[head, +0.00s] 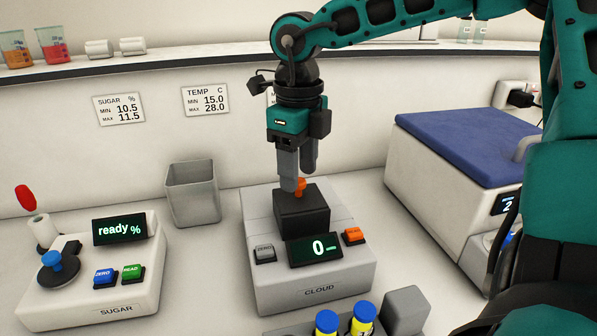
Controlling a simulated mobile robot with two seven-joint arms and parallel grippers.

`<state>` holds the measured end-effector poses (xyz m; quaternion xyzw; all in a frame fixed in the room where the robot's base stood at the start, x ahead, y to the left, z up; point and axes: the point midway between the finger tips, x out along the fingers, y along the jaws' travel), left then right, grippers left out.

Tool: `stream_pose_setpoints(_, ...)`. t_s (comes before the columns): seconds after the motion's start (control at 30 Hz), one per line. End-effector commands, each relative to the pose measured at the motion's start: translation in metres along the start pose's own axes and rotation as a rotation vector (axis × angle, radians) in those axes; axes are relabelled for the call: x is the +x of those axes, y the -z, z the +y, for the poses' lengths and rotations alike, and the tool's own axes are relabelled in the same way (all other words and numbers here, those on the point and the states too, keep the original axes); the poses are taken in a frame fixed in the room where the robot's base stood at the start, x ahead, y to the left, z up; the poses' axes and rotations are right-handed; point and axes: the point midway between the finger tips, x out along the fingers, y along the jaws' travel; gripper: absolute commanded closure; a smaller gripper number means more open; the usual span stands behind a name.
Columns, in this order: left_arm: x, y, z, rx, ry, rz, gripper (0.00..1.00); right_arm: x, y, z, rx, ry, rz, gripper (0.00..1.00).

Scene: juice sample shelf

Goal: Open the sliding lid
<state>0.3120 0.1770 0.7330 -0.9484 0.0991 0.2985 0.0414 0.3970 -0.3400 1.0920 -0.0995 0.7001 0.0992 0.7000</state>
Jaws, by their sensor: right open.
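The CLOUD meter (355,272) stands on the bench in the middle of the head view. A dark box (303,213) rises from its top, with an orange knob (300,187) on it. I take the box's top to be the sliding lid, though its edges are hard to make out. My right gripper (301,178) points down over the knob with its fingers open. One finger partly hides the knob; I cannot tell whether they touch. My left gripper is out of view.
The SUGAR meter (135,290) stands at left, with a grey bin (192,193) behind it. A large box with a blue top (465,145) is at right. Blue-capped vials (326,320) stand at the front edge. A shelf (180,66) runs across the back.

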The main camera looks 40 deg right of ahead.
Motion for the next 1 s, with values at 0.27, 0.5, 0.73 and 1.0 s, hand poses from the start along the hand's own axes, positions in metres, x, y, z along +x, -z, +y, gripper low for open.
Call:
stream_pose_setpoints(0.27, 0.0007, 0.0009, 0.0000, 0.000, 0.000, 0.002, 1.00, 0.0124, 0.0003, 0.0002, 0.001, -0.001, 0.000, 0.47)
stream_pose_setpoints(0.5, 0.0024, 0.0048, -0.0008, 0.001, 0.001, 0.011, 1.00, 0.0121, 0.0002, 0.0001, 0.000, -0.001, 0.000, 0.54)
stream_pose_setpoints(0.73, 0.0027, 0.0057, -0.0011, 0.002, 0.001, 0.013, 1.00, 0.0118, 0.0002, 0.0001, 0.000, -0.001, 0.000, 0.76)
stream_pose_setpoints(1.0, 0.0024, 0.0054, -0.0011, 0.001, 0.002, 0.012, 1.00, 0.0116, 0.0001, 0.0002, 0.000, 0.000, -0.001, 1.00)
